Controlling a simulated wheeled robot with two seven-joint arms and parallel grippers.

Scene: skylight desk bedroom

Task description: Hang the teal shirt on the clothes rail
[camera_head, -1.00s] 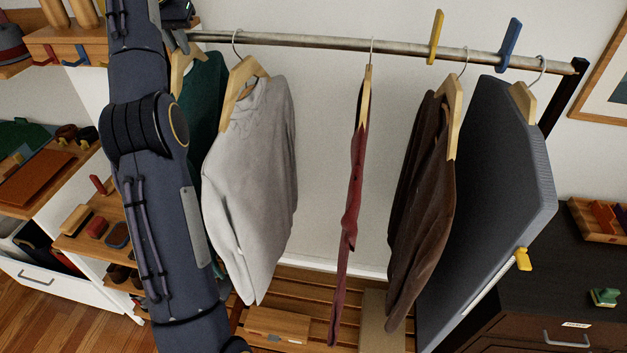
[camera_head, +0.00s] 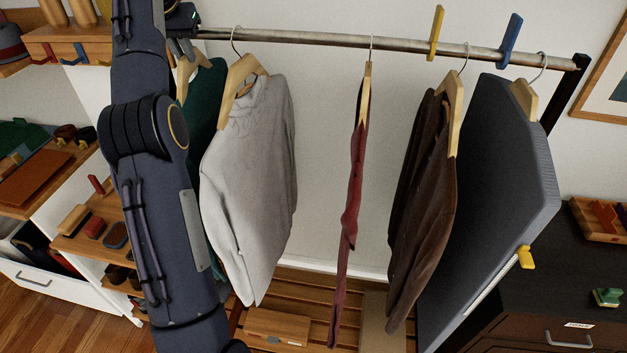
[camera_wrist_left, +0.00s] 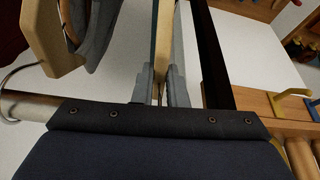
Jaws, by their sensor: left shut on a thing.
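The teal shirt (camera_head: 207,97) hangs on a wooden hanger (camera_head: 189,72) near the left end of the metal clothes rail (camera_head: 300,40), partly behind my left arm and the grey shirt. My left gripper (camera_head: 184,46) is at the rail's left end, shut on this hanger. In the left wrist view the fingers (camera_wrist_left: 161,90) close around the pale wooden hanger (camera_wrist_left: 162,40). The hanger's hook is hidden, so I cannot tell whether it sits over the rail. My right gripper is not in view.
To the right on the rail hang a grey shirt (camera_head: 255,170), close beside the teal one, a red garment (camera_head: 352,190), a brown garment (camera_head: 425,210) and a dark grey garment bag (camera_head: 495,200). Yellow (camera_head: 436,32) and blue (camera_head: 509,42) clips sit on the rail. Shelves stand at left.

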